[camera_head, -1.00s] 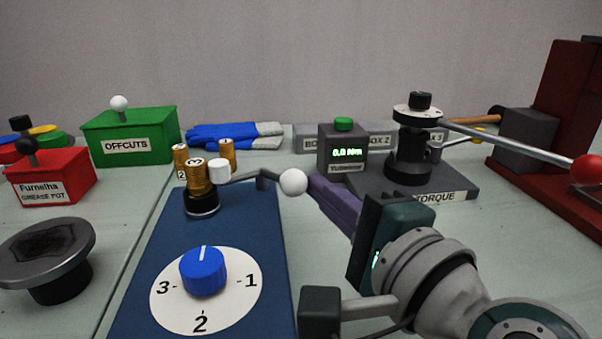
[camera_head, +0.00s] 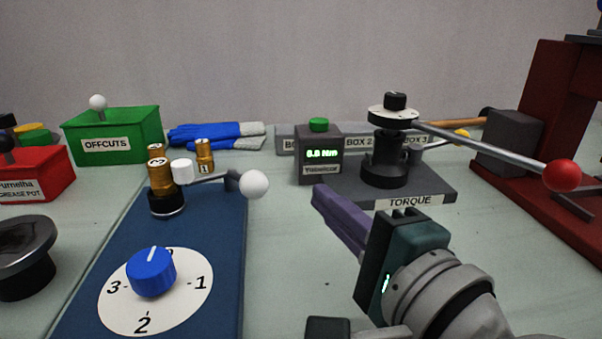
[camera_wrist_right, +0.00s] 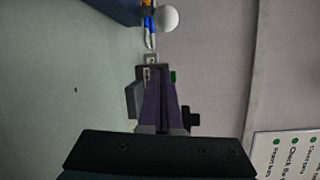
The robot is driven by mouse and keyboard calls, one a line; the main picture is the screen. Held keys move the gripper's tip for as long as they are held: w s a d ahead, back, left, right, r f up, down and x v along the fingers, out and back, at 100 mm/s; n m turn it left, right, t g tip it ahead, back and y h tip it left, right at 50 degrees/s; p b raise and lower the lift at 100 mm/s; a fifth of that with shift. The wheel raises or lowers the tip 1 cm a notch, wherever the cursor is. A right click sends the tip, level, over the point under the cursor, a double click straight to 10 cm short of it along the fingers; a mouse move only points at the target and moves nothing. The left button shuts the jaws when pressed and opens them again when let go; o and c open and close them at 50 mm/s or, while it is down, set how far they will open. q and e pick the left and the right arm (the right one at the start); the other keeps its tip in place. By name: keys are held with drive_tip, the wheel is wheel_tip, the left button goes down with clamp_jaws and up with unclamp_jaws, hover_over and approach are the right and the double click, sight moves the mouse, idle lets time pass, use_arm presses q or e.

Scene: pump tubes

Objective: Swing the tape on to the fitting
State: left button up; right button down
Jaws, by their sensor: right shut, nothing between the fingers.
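A white cylinder (camera_head: 182,171), which I take for the tape, sits at the left end of a grey crank arm (camera_head: 212,178). The arm's white ball handle (camera_head: 254,184) is at its right end; the ball also shows at the top of the right wrist view (camera_wrist_right: 166,18). A brass fitting (camera_head: 160,180) stands upright on a black base just left of the cylinder; whether they touch I cannot tell. My right gripper (camera_head: 318,192) has its purple fingers shut and empty, to the right of the ball and apart from it. My left gripper is out of view.
The blue board (camera_head: 215,240) carries a blue knob (camera_head: 150,272) on a numbered dial. Two more brass pieces, 2 (camera_head: 155,150) and 1 (camera_head: 204,155), stand behind. Beyond my gripper are the torque stand (camera_head: 430,190), its red-tipped lever (camera_head: 562,175) and a display box (camera_head: 319,158).

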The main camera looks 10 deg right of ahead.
drive_tip(key=s, duration=0.1)
drive_tip(key=s+a, duration=0.1)
drive_tip(key=s, duration=0.1)
drive_tip(key=s+a, duration=0.1)
drive_tip(key=shift+s, duration=0.25)
drive_tip(key=shift+s+r, duration=0.1)
drive_tip(key=shift+s, duration=1.45)
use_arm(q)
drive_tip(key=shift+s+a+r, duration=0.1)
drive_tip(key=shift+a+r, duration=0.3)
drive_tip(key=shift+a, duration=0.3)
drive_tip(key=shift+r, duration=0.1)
use_arm(e)
drive_tip(key=shift+r, duration=0.15)
